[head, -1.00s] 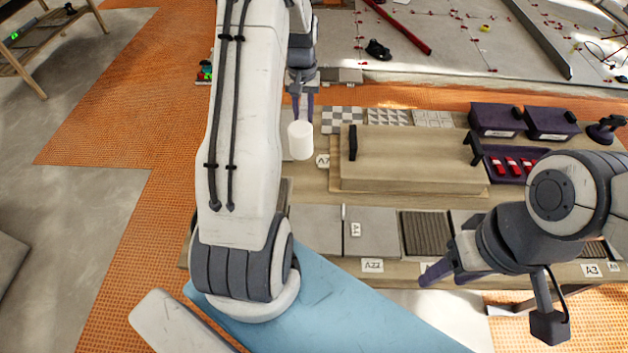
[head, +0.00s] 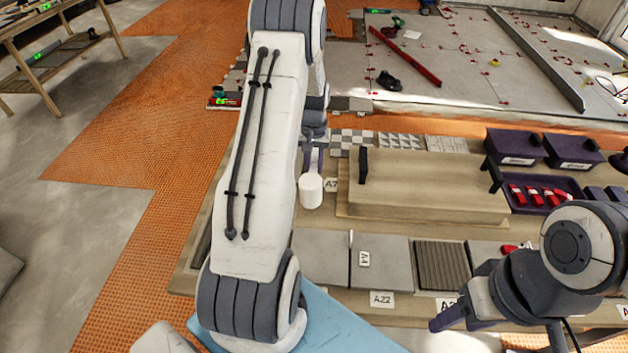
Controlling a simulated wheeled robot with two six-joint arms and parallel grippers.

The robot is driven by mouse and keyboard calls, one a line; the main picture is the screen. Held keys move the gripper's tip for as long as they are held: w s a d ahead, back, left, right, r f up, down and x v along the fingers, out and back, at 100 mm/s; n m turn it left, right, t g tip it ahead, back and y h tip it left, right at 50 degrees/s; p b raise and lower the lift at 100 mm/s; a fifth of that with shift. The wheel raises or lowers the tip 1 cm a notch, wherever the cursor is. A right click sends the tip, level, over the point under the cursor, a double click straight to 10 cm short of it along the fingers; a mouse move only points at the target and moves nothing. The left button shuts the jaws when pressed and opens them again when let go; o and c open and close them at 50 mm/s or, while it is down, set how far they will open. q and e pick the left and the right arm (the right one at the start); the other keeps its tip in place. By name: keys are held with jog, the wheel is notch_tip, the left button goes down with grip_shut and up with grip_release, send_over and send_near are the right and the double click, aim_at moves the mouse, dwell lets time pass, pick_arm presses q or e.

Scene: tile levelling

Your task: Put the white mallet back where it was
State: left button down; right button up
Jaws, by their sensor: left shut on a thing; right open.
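The white mallet's cylindrical head (head: 311,191) shows in the head view just left of the wooden board, over the work table. My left gripper (head: 313,162) is shut on the mallet just above its head, and the head hangs below the fingers. The handle is mostly hidden by the fingers and arm. I cannot tell whether the head touches the table. My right gripper (head: 452,316) is open and empty at the table's near edge, in front of the sample tiles.
A wooden board with black handles (head: 425,185) lies right of the mallet. Grey tiles (head: 380,262) and a ribbed dark tile (head: 441,266) line the near side. Purple bins (head: 515,147) and a tray of red pieces (head: 512,208) stand at the right.

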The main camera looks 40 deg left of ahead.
pick_arm(q)
jog(key=shift+f, duration=2.15)
jog(key=c, duration=0.6)
grip_release()
jog(key=shift+c, duration=0.2)
